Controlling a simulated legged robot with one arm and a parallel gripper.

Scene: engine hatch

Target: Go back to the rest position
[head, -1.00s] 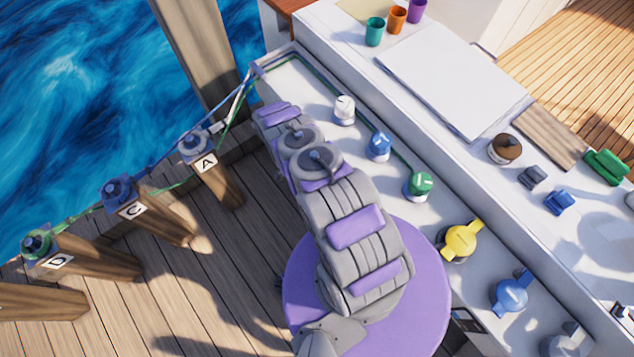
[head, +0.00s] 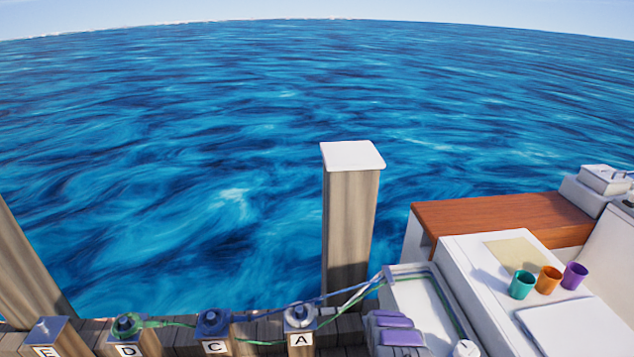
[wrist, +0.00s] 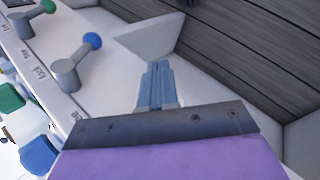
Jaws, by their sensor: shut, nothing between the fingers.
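My gripper (wrist: 155,85) shows in the wrist view as two blue-grey fingers held together, with nothing between them. It points at a pale surface and is apart from the levers at the left. In the head view only a purple and grey part of my arm shows at the bottom edge; the gripper itself is out of that view.
In the wrist view, levers with a blue knob (wrist: 92,41) and a green knob (wrist: 47,6) stand on a white panel. In the head view, posts and a tall piling (head: 350,230) line the dock. Cups (head: 548,280) stand on the boat at the right.

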